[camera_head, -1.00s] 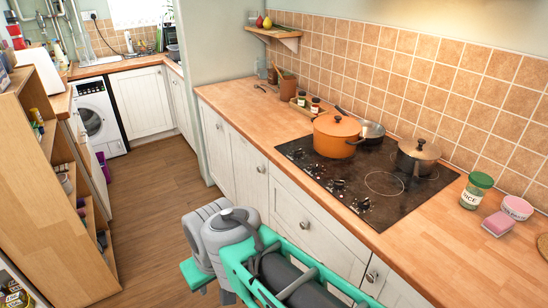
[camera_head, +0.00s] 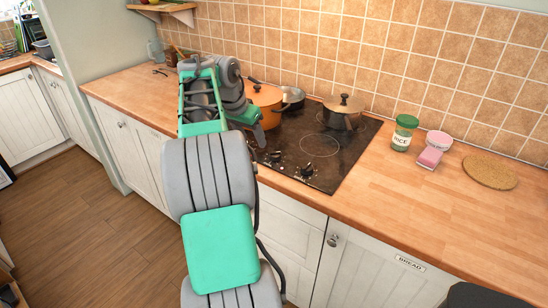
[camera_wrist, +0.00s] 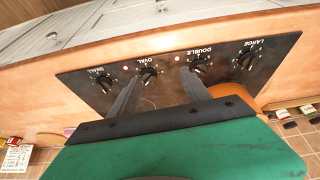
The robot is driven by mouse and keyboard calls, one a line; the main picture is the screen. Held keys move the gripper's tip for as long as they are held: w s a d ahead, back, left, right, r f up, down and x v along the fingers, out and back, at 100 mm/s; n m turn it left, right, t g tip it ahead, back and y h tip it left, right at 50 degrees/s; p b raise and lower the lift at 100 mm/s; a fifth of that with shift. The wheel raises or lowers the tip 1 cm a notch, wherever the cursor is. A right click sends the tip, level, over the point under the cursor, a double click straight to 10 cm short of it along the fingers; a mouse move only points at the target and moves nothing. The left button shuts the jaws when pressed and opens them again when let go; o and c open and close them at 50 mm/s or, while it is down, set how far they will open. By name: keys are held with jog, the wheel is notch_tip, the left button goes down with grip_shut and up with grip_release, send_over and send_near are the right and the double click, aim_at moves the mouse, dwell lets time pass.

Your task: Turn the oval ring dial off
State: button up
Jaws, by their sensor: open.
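The oval ring dial (camera_wrist: 148,75) is a dark knob under the label OVAL on the black hob panel (camera_wrist: 112,98), seen in the wrist view. My gripper (camera_wrist: 162,74) is open and empty above the panel, with its fingers spread. The left fingertip is close to the OVAL dial and the right fingertip is close to the DOUBLE dial (camera_wrist: 197,68). I cannot tell whether either finger touches a dial. In the head view, my gripper (camera_head: 259,138) is over the hob's front left part, and my arm hides some dials.
The SMALL dial (camera_wrist: 104,83) and LARGE dial (camera_wrist: 247,60) flank the row. An orange pot (camera_head: 268,98), a frying pan (camera_head: 293,97) and a metal pot (camera_head: 342,113) stand on the hob. A rice jar (camera_head: 403,133) and pink sponge (camera_head: 429,158) stand right. The counter's front right is clear.

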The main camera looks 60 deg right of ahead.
aim_at(275, 153)
jog(key=shift+m+g, duration=0.3)
jog(key=shift+m, duration=0.6)
jog(key=s+d+f, duration=0.1)
jog(key=d+f, duration=0.1)
jog(key=s+d+f+b, duration=0.1)
jog(key=s+d+f, duration=0.1)
jog(key=f, duration=0.1)
jog(key=s+d+f, duration=0.1)
jog(key=d+f, duration=0.1)
jog(key=f, duration=0.1)
jog(key=shift+s+d+b, duration=0.2)
jog(key=shift+d+b, duration=0.05)
jog(key=shift+b, duration=0.1)
jog(key=shift+r, duration=0.1)
grip_shut()
